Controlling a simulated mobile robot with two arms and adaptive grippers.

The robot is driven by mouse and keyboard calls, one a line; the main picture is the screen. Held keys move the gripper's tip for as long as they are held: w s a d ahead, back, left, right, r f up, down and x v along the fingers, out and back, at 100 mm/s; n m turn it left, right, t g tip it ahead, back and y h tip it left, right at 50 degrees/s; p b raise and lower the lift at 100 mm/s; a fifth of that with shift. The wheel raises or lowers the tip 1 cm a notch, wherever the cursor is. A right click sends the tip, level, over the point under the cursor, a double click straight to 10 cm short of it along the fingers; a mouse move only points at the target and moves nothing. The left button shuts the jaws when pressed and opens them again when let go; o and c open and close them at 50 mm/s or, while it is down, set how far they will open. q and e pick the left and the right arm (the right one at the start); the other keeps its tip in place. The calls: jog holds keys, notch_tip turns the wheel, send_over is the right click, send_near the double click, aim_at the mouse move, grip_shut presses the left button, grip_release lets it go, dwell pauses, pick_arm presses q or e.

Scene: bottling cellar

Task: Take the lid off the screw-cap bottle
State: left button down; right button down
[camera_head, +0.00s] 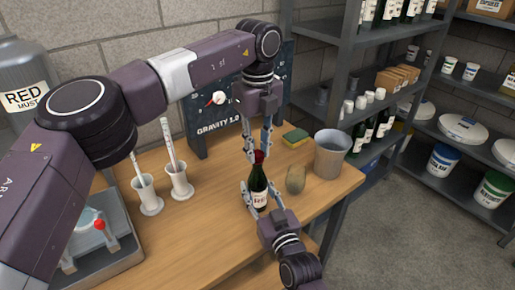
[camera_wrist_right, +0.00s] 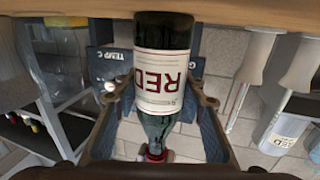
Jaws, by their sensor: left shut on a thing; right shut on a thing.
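The screw-cap bottle (camera_head: 259,183) is dark green with a white label and stands upright on the wooden table. Its red lid (camera_head: 259,156) is on top of the neck. My left gripper (camera_head: 263,154) comes down from above and is shut on the lid. My right gripper (camera_head: 258,193) reaches in from the front and is shut on the bottle's body. In the right wrist view the bottle (camera_wrist_right: 163,65) appears upside down between my fingers, with the label reading RED and the red lid (camera_wrist_right: 155,153) at the bottom edge.
A grey metal bucket (camera_head: 331,154) and a small brownish jar (camera_head: 295,179) stand right of the bottle on the table (camera_head: 190,225). A sponge (camera_head: 295,135) lies behind. Two white cylinders hold tubes (camera_head: 180,180) at left. A dark GRAVITY panel (camera_head: 215,125) stands at the back.

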aim_at(258, 153)
pick_arm(q)
jog(key=n, duration=0.9)
jog(key=shift+w+r, duration=0.1)
jog(key=shift+r, duration=0.05)
jog(key=shift+r, duration=1)
jog(key=shift+r, duration=2)
pick_arm(e)
jog(key=c, duration=1.2)
grip_release()
jog(key=shift+o, duration=0.2)
